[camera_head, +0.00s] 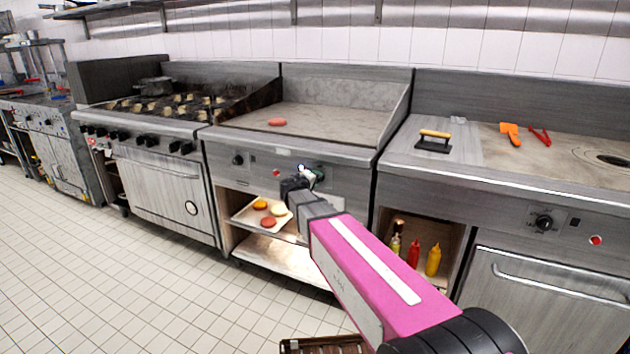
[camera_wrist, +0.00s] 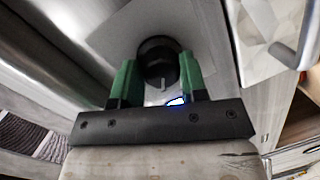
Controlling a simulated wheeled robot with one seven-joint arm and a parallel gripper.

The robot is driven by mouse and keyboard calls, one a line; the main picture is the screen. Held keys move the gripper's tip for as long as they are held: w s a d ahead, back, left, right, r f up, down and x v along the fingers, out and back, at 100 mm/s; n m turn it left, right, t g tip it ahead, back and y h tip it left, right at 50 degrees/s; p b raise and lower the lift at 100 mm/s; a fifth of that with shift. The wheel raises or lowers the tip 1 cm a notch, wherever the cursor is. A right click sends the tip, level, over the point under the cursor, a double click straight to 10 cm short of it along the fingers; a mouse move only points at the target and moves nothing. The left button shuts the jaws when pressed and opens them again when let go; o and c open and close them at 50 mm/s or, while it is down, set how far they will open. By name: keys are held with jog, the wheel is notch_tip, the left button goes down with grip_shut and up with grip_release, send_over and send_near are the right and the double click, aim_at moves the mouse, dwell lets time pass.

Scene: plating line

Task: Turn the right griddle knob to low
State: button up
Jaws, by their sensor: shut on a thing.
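The griddle (camera_head: 330,118) stands in the middle of the head view, with a steel front panel below its plate. Its right knob is mostly hidden behind my gripper (camera_head: 311,176) in the head view. In the wrist view the right knob (camera_wrist: 157,52) is round and black, with a light pointer mark toward the bottom of the picture. My gripper (camera_wrist: 159,74) has one green finger on each side of the knob and is shut on it. The griddle's left knob (camera_head: 238,160) is black and untouched.
A pink patty (camera_head: 277,122) lies on the griddle. A tray (camera_head: 243,217) with food sits on the shelf below. A burner range (camera_head: 160,178) stands to the left. A counter at right carries a press (camera_head: 434,141) and an orange tool (camera_head: 510,133). The tiled floor in front is mostly clear.

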jog(key=shift+w+d+f, duration=0.1)
dwell(0.3)
jog(key=o, duration=0.9)
jog(key=v, duration=1)
jog(key=shift+s, duration=0.35)
